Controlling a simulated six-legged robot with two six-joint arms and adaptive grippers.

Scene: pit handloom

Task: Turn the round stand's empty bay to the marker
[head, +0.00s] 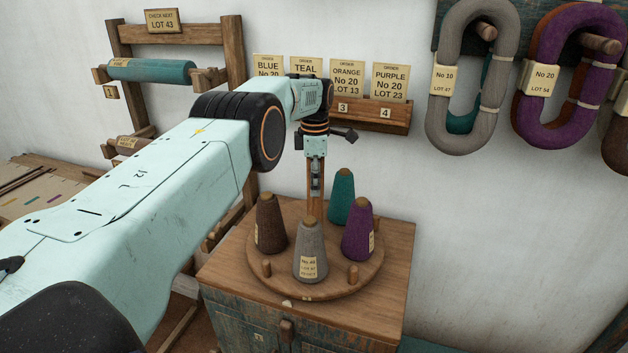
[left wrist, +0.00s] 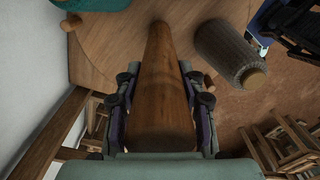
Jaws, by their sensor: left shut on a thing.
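The round wooden stand (head: 335,284) sits on a cabinet top and carries a brown cone (head: 270,225), a grey cone (head: 310,252), a purple cone (head: 358,230) and a teal cone (head: 341,196). Short pegs (head: 352,275) rise near its rim. My left gripper (head: 315,188) points down from above and is shut on the stand's upright centre post (left wrist: 160,60). The grey cone (left wrist: 230,55) and part of the teal cone (left wrist: 100,4) show in the left wrist view. A small pale mark (head: 287,303) lies on the cabinet top by the stand's front; I cannot tell if it is the marker. My right gripper is out of view.
The cabinet (head: 245,322) is close to the wall. Behind stand order cards and a numbered wooden rack (head: 392,124). Yarn hanks (head: 475,75) hang at upper right. A wooden frame (head: 235,50) with a teal roll (head: 152,71) stands at left.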

